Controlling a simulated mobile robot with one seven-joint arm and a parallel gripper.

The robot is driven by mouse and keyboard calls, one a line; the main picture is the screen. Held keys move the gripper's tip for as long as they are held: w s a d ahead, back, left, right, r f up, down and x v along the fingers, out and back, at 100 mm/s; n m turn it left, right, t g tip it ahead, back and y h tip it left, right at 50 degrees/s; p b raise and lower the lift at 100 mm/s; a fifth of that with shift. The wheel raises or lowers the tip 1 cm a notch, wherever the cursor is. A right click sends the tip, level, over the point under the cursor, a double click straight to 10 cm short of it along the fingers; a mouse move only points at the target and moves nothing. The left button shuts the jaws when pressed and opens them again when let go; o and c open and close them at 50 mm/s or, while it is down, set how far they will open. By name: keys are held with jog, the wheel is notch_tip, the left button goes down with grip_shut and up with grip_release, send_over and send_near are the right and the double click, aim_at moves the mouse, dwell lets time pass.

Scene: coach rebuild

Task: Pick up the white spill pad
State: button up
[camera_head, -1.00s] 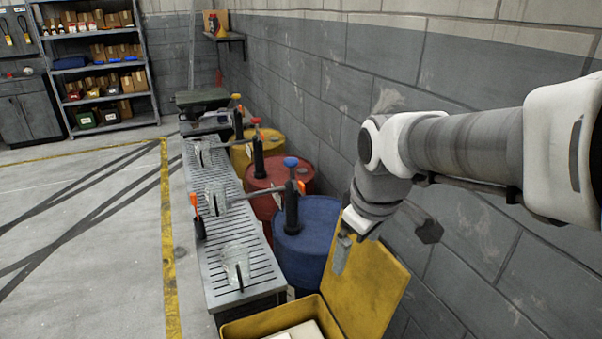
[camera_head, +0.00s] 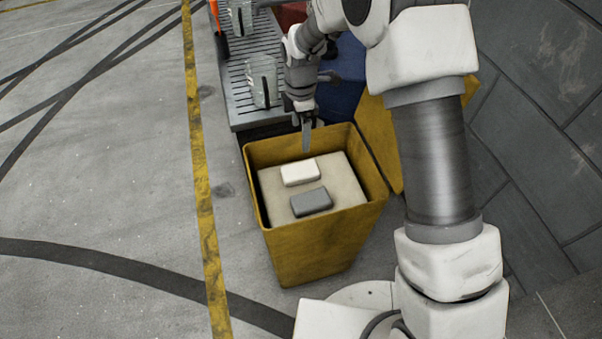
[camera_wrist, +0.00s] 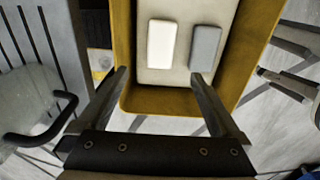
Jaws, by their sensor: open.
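The white spill pad (camera_head: 300,172) lies flat on a beige surface inside an open yellow bin (camera_head: 311,246). A grey pad (camera_head: 311,201) lies beside it, with a small gap between them. In the wrist view the white pad (camera_wrist: 162,43) is left of the grey pad (camera_wrist: 205,48), both beyond the fingertips. My gripper (camera_head: 306,135) is above the bin's far edge, pointing down. In the wrist view its two fingers (camera_wrist: 158,78) are spread apart with nothing between them. Neither pad is touched or hidden.
The bin's yellow lid (camera_head: 381,135) stands open on its right side, by the wall. A slatted grate (camera_head: 240,100) with clear jugs (camera_head: 262,83) adjoins the bin's far side. A blue drum (camera_head: 350,72) is behind my arm. The floor to the left is clear.

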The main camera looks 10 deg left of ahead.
aim_at(301, 169)
notch_tip(301, 169, down, 17)
jog(key=b, duration=0.5)
jog(key=shift+s+f, duration=0.1)
jog(key=shift+c, duration=0.3)
jog(key=c, duration=1.2)
notch_tip(301, 169, up, 10)
jog(key=p, duration=0.3)
